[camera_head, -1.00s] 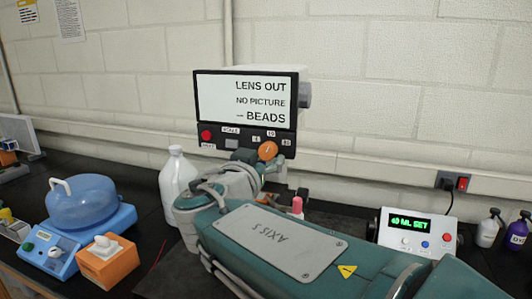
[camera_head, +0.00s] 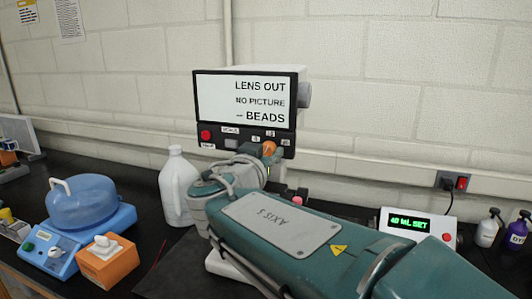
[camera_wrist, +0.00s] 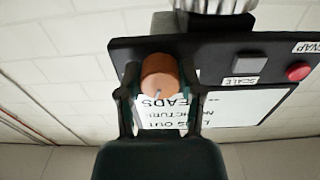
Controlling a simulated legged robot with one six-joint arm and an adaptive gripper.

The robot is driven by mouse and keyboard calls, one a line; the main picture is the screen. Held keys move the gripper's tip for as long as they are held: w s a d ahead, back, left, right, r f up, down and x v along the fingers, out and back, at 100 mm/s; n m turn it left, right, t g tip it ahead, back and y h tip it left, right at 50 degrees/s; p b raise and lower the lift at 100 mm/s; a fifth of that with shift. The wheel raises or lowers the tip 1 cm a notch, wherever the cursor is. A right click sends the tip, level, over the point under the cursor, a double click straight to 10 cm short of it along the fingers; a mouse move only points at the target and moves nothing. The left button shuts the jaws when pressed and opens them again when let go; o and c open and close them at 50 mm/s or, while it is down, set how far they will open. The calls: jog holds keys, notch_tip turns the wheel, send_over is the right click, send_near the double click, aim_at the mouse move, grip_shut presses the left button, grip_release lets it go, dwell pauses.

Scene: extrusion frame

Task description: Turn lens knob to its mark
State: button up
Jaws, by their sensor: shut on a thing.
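The orange lens knob (camera_head: 269,149) sits on the dark control strip below the screen of a white box. The knob also shows in the wrist view (camera_wrist: 160,76), with a short pale pointer line on its face near the lower edge of the picture of it. My gripper (camera_wrist: 159,82) has one finger on each side of the knob and is shut on it. In the head view my gripper (camera_head: 262,158) partly covers the knob. The knob's mark cannot be made out. The screen (camera_head: 240,98) reads "LENS OUT, NO PICTURE, BEADS".
A red button (camera_head: 206,135) and small labels share the strip. A white jug (camera_head: 177,188) stands left of my arm. A blue device (camera_head: 88,220) and orange box (camera_head: 108,260) are at left. A display box reading "40 ML SET" (camera_head: 408,224) is at right.

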jog(key=shift+n, duration=2)
jog(key=o, duration=1.1)
jog(key=shift+a, duration=0.1)
jog(key=v, duration=1.2)
jog(key=shift+w+a, duration=0.1)
jog(key=shift+a, duration=0.05)
jog(key=shift+f, duration=0.1)
